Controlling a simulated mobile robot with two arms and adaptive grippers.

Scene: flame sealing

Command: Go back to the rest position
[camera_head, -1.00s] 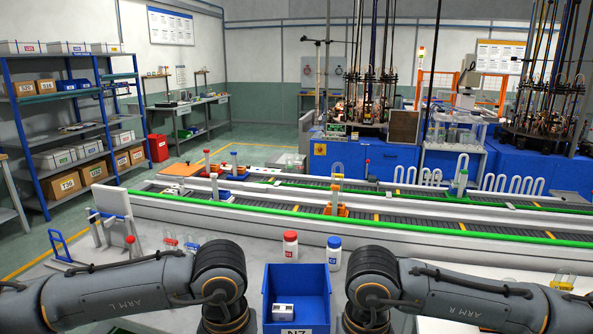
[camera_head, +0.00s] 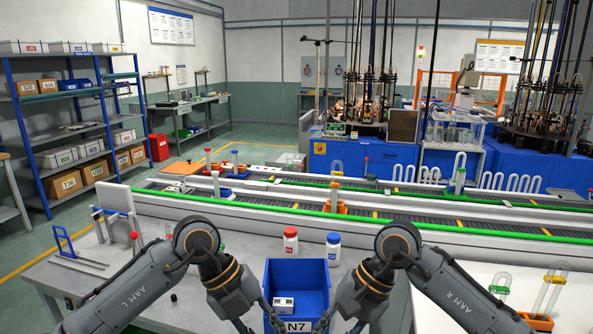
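My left arm (camera_head: 148,275) and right arm (camera_head: 447,275) are bent at the elbows, and their forearms point down towards the bottom edge, one on each side of the blue bin marked N7 (camera_head: 298,275). Dark narrow linkage parts of my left gripper (camera_head: 272,318) and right gripper (camera_head: 324,318) seem to show at the bin's front corners. The rest is cut off or hidden, so their opening is unclear. I see no held object.
A red-capped bottle (camera_head: 290,241) and a blue-capped bottle (camera_head: 333,249) stand behind the bin. Glassware on coloured supports (camera_head: 500,285) stands at the right. A blue frame stand (camera_head: 66,243) is at the left. The conveyor (camera_head: 400,233) runs across behind the table.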

